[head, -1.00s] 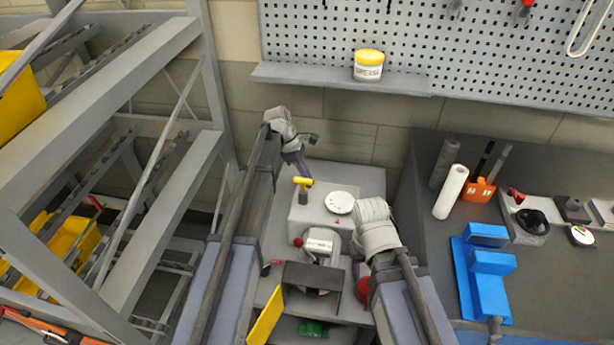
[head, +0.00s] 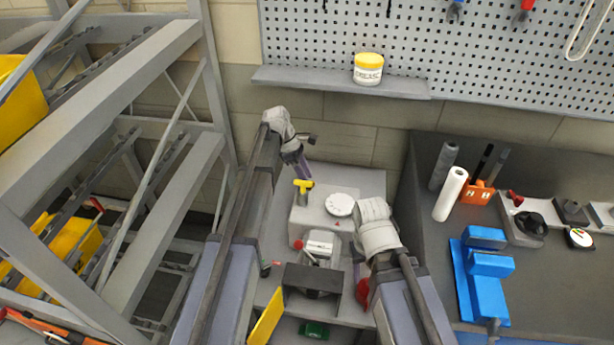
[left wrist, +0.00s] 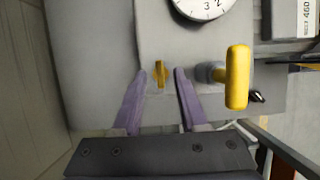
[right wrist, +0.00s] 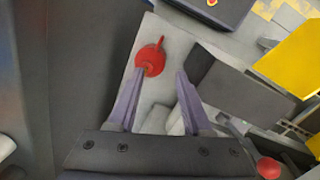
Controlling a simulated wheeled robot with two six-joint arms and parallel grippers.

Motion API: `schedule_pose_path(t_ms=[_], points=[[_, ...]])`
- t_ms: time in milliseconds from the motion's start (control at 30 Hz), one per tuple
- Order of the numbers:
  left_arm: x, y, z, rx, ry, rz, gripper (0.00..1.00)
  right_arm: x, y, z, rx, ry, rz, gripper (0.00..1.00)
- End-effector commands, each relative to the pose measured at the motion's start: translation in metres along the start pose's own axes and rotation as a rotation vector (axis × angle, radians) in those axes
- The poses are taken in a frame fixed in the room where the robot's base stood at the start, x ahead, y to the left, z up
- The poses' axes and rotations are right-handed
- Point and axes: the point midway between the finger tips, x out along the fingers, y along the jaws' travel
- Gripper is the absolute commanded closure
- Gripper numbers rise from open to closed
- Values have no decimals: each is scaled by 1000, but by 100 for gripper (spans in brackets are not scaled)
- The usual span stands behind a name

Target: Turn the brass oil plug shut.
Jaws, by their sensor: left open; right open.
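The brass oil plug (left wrist: 160,73) shows in the left wrist view as a small brass bar on the grey housing. Its bar runs up and down in that picture. My left gripper (left wrist: 160,71) is open, with one purple finger on each side of the plug and a gap on both sides. In the head view my left gripper's purple fingers (head: 298,164) are at the far side of the housing, and the plug cannot be made out there. My right gripper (right wrist: 160,71) is open and empty, with a red knob (right wrist: 151,60) just beyond its fingertips.
A yellow T-handle (left wrist: 238,77) stands close to the right of my left gripper's right finger. A white dial (head: 340,204) sits on the housing. A yellow panel (head: 266,317) and a dark box (head: 312,281) are nearer me. The blue fixture (head: 482,275) is on the right bench.

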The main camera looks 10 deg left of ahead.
Motion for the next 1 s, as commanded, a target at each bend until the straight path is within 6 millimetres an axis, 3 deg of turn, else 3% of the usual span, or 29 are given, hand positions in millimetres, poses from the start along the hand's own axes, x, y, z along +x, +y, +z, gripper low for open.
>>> schedule_pose_path(t_ms=[433, 1000], points=[[-61, 0, 2, 0, 0, 0, 57, -56, 5, 3, 0, 0, 0, 50], [-65, 0, 0, 0, 0, -1, 57, -59, 6, 4, 0, 0, 0, 50]])
